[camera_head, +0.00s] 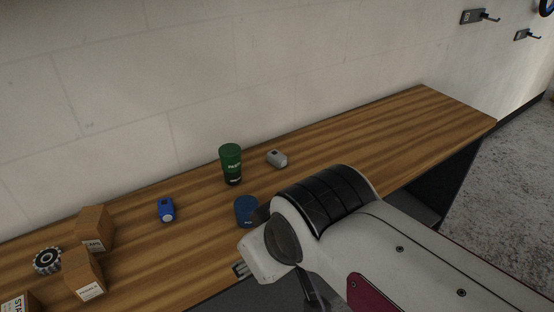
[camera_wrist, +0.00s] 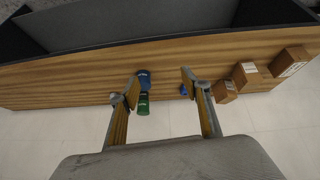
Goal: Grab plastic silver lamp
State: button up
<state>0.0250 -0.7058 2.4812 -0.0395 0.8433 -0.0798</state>
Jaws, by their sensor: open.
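The silver lamp (camera_head: 277,158) is a small grey cylinder lying on the wooden workbench (camera_head: 400,125), right of a green can, in the head view. In the wrist view I cannot make it out clearly; the left finger is around where it may lie. My gripper (camera_wrist: 160,85) is open, with two yellow-lined fingers apart and nothing held between them. It is above the bench, with the cans beyond its left finger. In the head view my arm's white and black links hide the gripper.
A green can (camera_head: 231,165) and a blue can (camera_head: 246,211) stand near the lamp. A blue lamp (camera_head: 166,210), cardboard boxes (camera_head: 95,229) and a gear (camera_head: 47,260) lie to the left. A wall backs the bench; its right part is clear.

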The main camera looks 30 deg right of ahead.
jog(key=w+d+r+n+t+h, duration=0.1)
jog(key=w+d+n+t+h, duration=0.1)
jog(key=w+d+n, duration=0.9)
jog(key=w+d+r+n+t+h, duration=0.15)
jog(key=w+d+n, duration=0.45)
jog(key=w+d, duration=0.65)
jog(key=w+d+f+n+t+y, duration=0.2)
jog(key=w+d+f+n+t, duration=0.15)
jog(key=w+f+n, duration=0.4)
jog(key=n+y, duration=0.4)
jog(key=n, duration=0.7)
send_near(278, 155)
jog(key=shift+w+a+h, duration=0.1)
jog(key=shift+w+h, duration=0.15)
jog(key=shift+w, duration=0.85)
jog(key=shift+s+f+n+y, duration=0.2)
jog(key=shift+f+n+y, duration=0.25)
jog(key=shift+n, duration=0.3)
jog(key=shift+f, duration=0.1)
jog(key=shift+x, duration=1.25)
jog(key=shift+w, duration=0.1)
